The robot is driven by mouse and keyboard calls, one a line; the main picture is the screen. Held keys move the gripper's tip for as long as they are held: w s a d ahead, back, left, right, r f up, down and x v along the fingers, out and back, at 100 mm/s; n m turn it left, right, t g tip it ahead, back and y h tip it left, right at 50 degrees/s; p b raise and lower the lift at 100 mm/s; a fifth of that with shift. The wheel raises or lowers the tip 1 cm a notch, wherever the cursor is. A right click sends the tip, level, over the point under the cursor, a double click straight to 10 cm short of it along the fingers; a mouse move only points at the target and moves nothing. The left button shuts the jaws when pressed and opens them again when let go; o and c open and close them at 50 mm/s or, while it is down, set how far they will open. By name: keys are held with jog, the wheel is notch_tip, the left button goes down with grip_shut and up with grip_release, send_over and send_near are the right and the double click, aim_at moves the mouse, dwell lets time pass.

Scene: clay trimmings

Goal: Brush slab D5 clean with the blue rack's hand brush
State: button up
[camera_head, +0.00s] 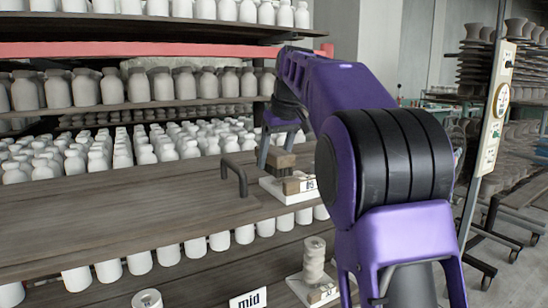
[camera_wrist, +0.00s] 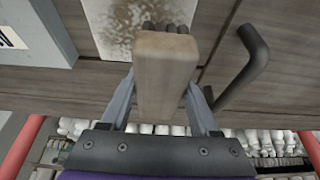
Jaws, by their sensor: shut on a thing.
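My gripper (camera_wrist: 162,88) is shut on the wooden hand brush (camera_wrist: 166,75), one finger on each side of its block. Dark bristle ends show at the brush's far end, over a pale slab (camera_wrist: 120,22) speckled with brown crumbs. I cannot tell whether the bristles touch it. In the head view my gripper (camera_head: 281,147) and the brown brush (camera_head: 280,159) are just above the pale slab (camera_head: 269,187), beside a tag (camera_head: 310,184) that seems to read D5. My arm hides part of this spot.
A dark bar handle (camera_head: 235,178) stands on the wooden shelf (camera_head: 130,225), close right of the brush in the wrist view (camera_wrist: 245,65). Rows of white bottles (camera_head: 185,150) stand behind. The shelf's left part is bare.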

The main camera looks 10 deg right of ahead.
jog(key=shift+f+b, duration=0.75)
jog(key=shift+f, duration=0.35)
jog(key=shift+d+r, duration=0.1)
